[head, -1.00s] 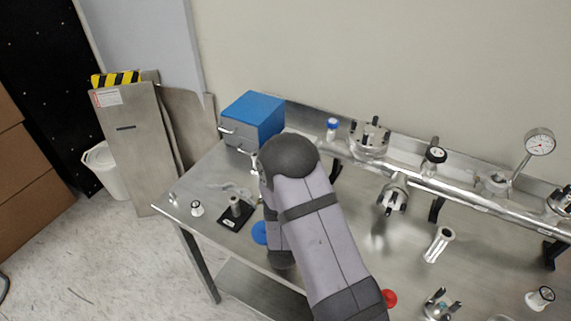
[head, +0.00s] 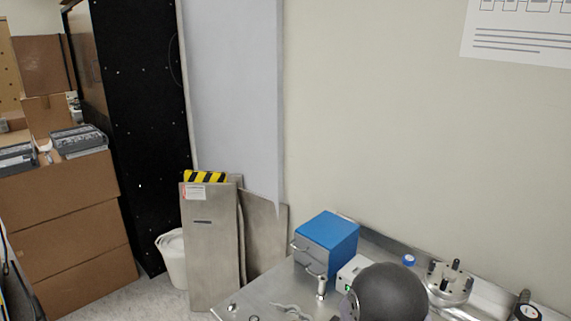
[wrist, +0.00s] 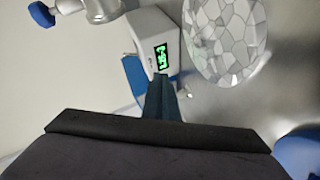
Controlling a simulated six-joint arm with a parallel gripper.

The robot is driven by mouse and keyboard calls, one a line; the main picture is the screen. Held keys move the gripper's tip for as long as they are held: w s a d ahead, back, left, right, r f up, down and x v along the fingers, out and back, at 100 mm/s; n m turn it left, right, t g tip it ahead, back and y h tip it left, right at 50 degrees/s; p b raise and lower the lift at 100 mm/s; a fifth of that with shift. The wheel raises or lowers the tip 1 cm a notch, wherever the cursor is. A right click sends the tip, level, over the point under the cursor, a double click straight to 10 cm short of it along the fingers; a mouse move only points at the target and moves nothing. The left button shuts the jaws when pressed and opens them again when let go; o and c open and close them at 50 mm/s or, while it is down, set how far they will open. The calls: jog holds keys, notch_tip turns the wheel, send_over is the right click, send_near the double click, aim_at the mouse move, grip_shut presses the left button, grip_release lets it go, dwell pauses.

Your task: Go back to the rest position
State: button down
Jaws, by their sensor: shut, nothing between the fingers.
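My gripper (wrist: 160,97) shows in the wrist view, its dark fingers shut together with nothing between them. Its fingertips overlap the lower part of a white box with a lit green display (wrist: 161,56) in that picture; I cannot tell how far apart they are. The same box (head: 350,269) stands beside the blue-topped cabinet in the head view. Only a dark rounded part of my own arm shows at the bottom of the head view, and the gripper itself is out of that view.
The blue-topped cabinet (head: 328,241) stands on the metal bench (head: 262,297). A clamp fitting (head: 450,283) and blue-capped part (head: 408,260) are to the right. Metal panels (head: 210,250) and a white bin (head: 172,258) stand left. A faceted oval (wrist: 226,38) lies right of the fingers.

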jog(key=shift+s+a+m+g+y, duration=0.3)
jog(key=shift+m+g+y, duration=0.1)
jog(key=shift+g, duration=0.1)
jog(key=s+g, duration=0.1)
jog(key=s+a+m+g+y, duration=0.1)
jog(key=s+m+p, duration=0.1)
jog(key=shift+s+a+f+g+y, duration=0.1)
jog(key=shift+a+f+g+y, duration=0.2)
jog(key=shift+a+g, duration=0.1)
jog(key=s+g, duration=0.1)
jog(key=s, duration=0.1)
jog(key=s+a+m+g+p, duration=0.1)
jog(key=s, duration=0.1)
jog(key=s+m+g+y, duration=0.1)
jog(key=s, duration=0.2)
jog(key=shift+a+r+g, duration=0.15)
jog(key=shift+r+g, duration=0.15)
jog(key=s+r+m+g+p, duration=0.1)
jog(key=s+r+m+g, duration=0.1)
jog(key=s, duration=0.7)
jog(key=s+d+r+m+g+p, duration=0.1)
jog(key=s+g, duration=0.4)
jog(key=s, duration=0.5)
jog(key=shift+d+r+m, duration=0.3)
jog(key=shift+r+m, duration=0.3)
jog(key=shift+m, duration=0.5)
